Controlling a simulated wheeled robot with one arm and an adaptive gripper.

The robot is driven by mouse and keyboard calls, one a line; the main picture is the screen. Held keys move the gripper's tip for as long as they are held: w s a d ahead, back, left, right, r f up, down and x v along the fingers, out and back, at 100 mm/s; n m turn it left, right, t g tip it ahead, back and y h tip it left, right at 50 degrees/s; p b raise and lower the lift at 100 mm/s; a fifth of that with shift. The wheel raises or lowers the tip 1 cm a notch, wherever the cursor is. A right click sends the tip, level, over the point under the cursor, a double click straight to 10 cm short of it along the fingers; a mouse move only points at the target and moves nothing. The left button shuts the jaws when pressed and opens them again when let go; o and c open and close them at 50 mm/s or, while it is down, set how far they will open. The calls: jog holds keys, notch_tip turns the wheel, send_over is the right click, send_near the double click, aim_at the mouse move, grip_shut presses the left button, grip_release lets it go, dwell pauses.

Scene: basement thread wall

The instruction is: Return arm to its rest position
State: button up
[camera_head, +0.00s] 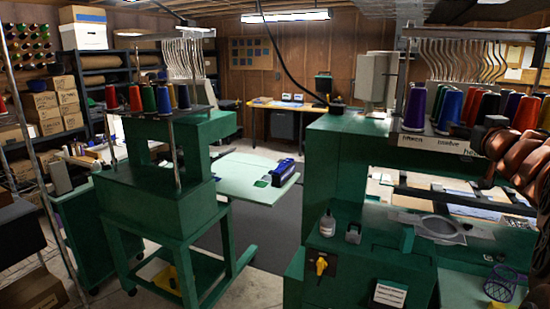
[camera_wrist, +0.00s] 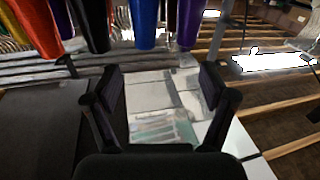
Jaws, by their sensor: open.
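My gripper shows in the wrist view (camera_wrist: 162,88) with its two black fingers wide apart and nothing between them. Behind the gap are a pale surface and a greenish printed patch, both blurred. In the head view my copper-coloured arm reaches in from the right edge, beside the thread cones on the right machine. There its dark end is close to the cones; I cannot tell whether it touches them. The fingertips cannot be made out in that view.
Colored thread cones (camera_head: 449,108) stand on a rack above the green right machine (camera_head: 345,135); cones also line the wrist view's top (camera_wrist: 145,22). Below are a hoop (camera_head: 440,228), a bottle (camera_head: 327,224) and a wire cup (camera_head: 500,282). Another green machine (camera_head: 155,200) stands left. Dark floor (camera_head: 250,235) lies between.

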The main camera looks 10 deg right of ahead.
jog(key=s+a+f+m+g+y, duration=0.1)
jog(key=s+a+f+g, duration=0.35)
jog(key=a+f, duration=0.55)
jog(key=s+a+f+g, duration=0.3)
jog(key=a+f+g, duration=0.35)
jog(key=f, duration=0.65)
jog(key=s+a+f+n+g+y, duration=0.2)
jog(key=s+a+f, duration=0.4)
jog(key=s+a, duration=0.5)
jog(key=s+a+f+n+g+y, duration=0.3)
jog(key=s+a+f+g+y, duration=0.1)
jog(key=s+a, duration=0.8)
notch_tip(320, 180, down, 3)
jog(key=shift+s+a+r+g, duration=0.2)
jog(key=shift+a+g, duration=0.45)
jog(key=shift+g, duration=0.05)
